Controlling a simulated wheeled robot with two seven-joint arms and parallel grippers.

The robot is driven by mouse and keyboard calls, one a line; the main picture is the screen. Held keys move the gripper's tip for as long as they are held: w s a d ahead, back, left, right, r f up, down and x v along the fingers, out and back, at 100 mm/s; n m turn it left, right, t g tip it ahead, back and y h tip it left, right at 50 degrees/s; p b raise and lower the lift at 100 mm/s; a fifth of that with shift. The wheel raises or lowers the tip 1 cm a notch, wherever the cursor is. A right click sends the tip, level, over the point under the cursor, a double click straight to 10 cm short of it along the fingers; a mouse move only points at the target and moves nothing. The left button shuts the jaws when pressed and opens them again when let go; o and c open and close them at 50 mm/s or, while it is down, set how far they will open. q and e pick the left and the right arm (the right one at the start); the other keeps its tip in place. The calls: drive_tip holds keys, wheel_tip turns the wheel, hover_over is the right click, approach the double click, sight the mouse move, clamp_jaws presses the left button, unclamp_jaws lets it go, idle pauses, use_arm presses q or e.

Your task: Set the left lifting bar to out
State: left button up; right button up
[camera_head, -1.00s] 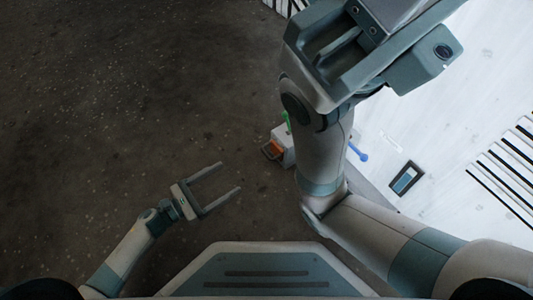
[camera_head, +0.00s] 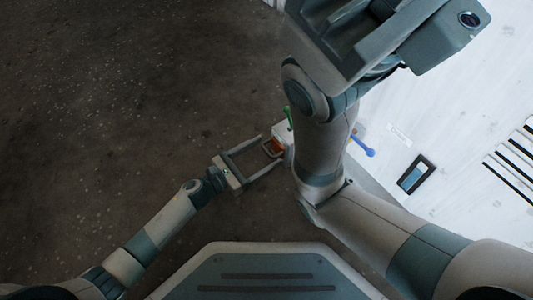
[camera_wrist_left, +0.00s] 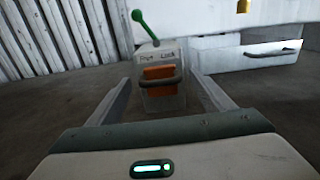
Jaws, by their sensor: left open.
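The lifting bar (camera_wrist_left: 158,81) is a dark handle across an orange panel (camera_wrist_left: 160,95) on the front of a small grey box (camera_wrist_left: 165,55) with lettering on top. In the head view the bar (camera_head: 269,149) shows as a dark loop at the box's left side. My left gripper (camera_head: 269,152) is open, and its fingers point at the box with the bar between or just beyond the tips. In the left wrist view the fingers (camera_wrist_left: 163,84) flank the box's front. I cannot tell whether they touch. My right arm hides part of the box; its gripper fingers are not visible.
A green lever (camera_wrist_left: 145,27) rises from the box top. A blue-tipped lever (camera_head: 363,147) shows beyond my right arm. A white body with a dark handle (camera_wrist_left: 270,53) stands right of the box. Ribbed white panels (camera_wrist_left: 55,40) are behind left. The floor (camera_head: 110,110) at left is clear.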

use_arm(q)
drive_tip(key=shift+w+d, duration=0.45)
drive_tip(key=shift+d, duration=0.15)
drive_tip(key=c, duration=1.5)
drive_tip(key=v, duration=1.5)
drive_tip(key=shift+s+a, duration=0.15)
drive_tip(key=o, duration=1.5)
drive_tip(key=shift+a, duration=0.1)
